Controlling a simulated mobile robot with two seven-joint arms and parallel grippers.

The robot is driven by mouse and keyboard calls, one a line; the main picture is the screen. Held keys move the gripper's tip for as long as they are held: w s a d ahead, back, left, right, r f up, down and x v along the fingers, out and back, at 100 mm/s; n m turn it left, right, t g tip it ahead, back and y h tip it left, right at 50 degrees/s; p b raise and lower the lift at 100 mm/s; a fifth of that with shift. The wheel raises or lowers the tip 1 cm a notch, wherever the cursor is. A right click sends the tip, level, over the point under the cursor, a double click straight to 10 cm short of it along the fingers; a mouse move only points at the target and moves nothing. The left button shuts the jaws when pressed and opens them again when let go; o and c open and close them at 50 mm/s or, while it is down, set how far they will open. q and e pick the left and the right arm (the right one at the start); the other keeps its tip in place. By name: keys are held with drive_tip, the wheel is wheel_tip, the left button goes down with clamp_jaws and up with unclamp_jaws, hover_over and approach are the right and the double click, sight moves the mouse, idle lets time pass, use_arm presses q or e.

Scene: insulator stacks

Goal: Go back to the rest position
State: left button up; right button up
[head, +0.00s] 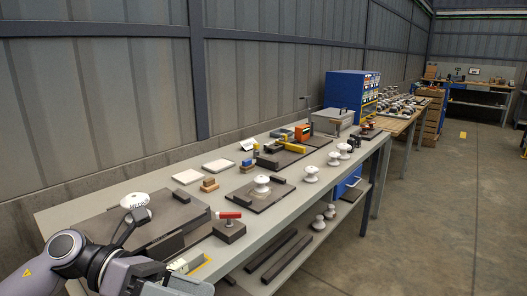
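My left arm comes in at the lower left, and my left gripper (178,286) is cut off by the bottom edge. Its fingertips are not visible, so its opening cannot be told. My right gripper is out of view. A white insulator disc (135,200) with dark lettering is at the back of a large dark plate (105,230), just beyond my arm. Another white insulator (262,183) stands on a smaller dark plate (270,198). Several more white insulators, such as one nearby (311,174), stand along the bench's front edge.
The long grey bench (75,211) runs along the wall. A red-handled block (230,227) stands at its near edge. Two pale pads (218,165), a grey box (331,121) and a blue cabinet (345,92) are farther along. The floor (430,220) at right is clear.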

use_arm(q)
drive_tip(key=w+a+f+n+t+y, duration=0.1)
drive_tip(key=f+n+t, duration=0.2)
drive_tip(key=n+t, duration=0.5)
drive_tip(key=w+a+f+n+t+y+p, duration=0.1)
drive_tip(key=w+f+n+t, duration=0.3)
drive_tip(key=n, duration=0.8)
drive_tip(key=s+a+f+n+t+y, duration=0.1)
drive_tip(key=n+t, duration=0.6)
drive_tip(key=n, duration=0.3)
drive_tip(key=s+a+f+n+g+y, duration=0.3)
drive_tip(key=s+f+n+y, duration=0.2)
drive_tip(key=f, duration=0.6)
drive_tip(key=s+a+f+n+g+y, duration=0.3)
drive_tip(key=s+f+n+y, duration=0.2)
drive_tip(key=s+f+n, duration=0.4)
wheel_tip(320, 180, down, 3)
drive_tip(key=shift+n+p, duration=0.45)
drive_tip(key=shift+n, duration=0.05)
drive_tip(key=shift+s, duration=0.1)
